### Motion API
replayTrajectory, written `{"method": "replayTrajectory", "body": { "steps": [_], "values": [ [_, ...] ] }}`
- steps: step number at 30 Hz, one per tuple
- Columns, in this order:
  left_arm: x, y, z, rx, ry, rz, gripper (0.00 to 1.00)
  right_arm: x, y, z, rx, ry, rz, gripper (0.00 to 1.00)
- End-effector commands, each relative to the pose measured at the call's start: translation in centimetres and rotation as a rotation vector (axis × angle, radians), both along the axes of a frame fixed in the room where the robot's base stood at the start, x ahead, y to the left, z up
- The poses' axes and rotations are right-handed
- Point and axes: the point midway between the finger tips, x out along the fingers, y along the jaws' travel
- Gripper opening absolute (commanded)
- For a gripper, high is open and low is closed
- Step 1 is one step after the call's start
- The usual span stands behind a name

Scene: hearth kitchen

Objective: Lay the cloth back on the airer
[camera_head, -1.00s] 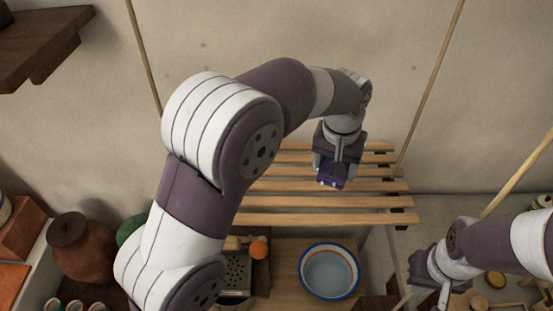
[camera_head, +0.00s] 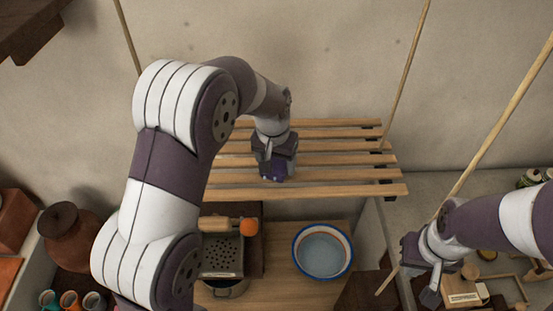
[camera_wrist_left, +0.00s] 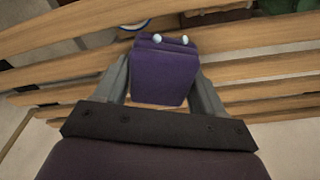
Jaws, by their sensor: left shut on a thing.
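The cloth is a small folded purple bundle (camera_head: 277,175) with pale round spots at one edge. My left gripper (camera_head: 274,166) is shut on it. In the left wrist view the cloth (camera_wrist_left: 161,75) sits between the two grey fingers, over the slats. The airer (camera_head: 345,190) is a rack of pale wooden slats hung before the wall. The cloth is over its middle slats; whether it touches them I cannot tell. My right gripper (camera_head: 418,272) is at the lower right, away from the airer, and its jaw opening is unclear.
A brown jar (camera_head: 72,240) and several small cups (camera_head: 69,299) are at the left.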

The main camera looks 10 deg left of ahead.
Motion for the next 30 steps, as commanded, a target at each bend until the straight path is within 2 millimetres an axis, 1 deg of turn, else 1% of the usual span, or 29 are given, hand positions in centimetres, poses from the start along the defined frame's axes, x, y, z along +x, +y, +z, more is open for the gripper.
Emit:
{"method": "replayTrajectory", "body": {
  "steps": [3,4,5,6,13,15,17,20,23,24,25,27,28,30],
  "values": [
    [0.0,0.0,-0.4,0.0,0.0,0.0,0.3,0.0,0.0,-0.3,0.0,0.0,0.0,0.0],
    [0.0,0.0,-0.3,0.0,0.0,0.0,0.79,0.0,0.0,-0.2,0.0,0.0,0.0,0.0],
    [0.0,0.0,-0.3,0.0,0.0,0.0,0.89,0.0,0.0,-0.2,0.0,0.0,0.0,0.0],
    [0.0,0.0,-0.2,0.0,0.0,0.0,0.95,0.0,0.0,-0.2,0.0,0.0,0.0,0.0],
    [0.0,0.0,-0.2,0.0,0.0,0.0,0.95,0.0,0.0,-0.1,0.0,0.0,0.0,0.0],
    [0.0,0.0,0.2,0.0,0.0,0.0,0.95,0.0,0.0,0.2,0.0,0.0,0.0,0.0],
    [0.0,0.0,0.6,0.0,-0.003,0.0,0.95,0.0,0.0,-0.4,0.0,0.0,0.0,0.0],
    [-0.3,0.0,2.7,-0.001,-0.006,0.0,0.95,0.0,0.0,-1.2,0.0,0.0,0.0,0.0],
    [-0.7,0.0,5.5,-0.001,-0.007,0.0,0.95,0.0,0.0,-1.9,0.0,0.0,0.0,0.0],
    [-1.0,0.1,7.0,-0.001,-0.005,0.0,0.95,0.0,0.0,-1.3,0.0,0.001,0.0,0.0],
    [-1.1,0.1,8.1,0.0,-0.003,0.0,0.95,0.0,0.0,-0.6,0.0,0.001,0.0,0.0],
    [-1.4,0.1,9.6,0.0,-0.002,0.0,0.95,0.0,0.0,-0.1,0.0,-0.001,0.0,0.0],
    [-1.5,0.1,10.7,0.0,0.0,0.0,0.95,0.0,0.0,0.9,0.0,0.0,0.0,0.0],
    [-1.6,0.1,11.6,0.0,0.001,0.0,0.95,0.0,0.0,1.8,0.0,-0.001,0.0,0.0]
  ]
}}
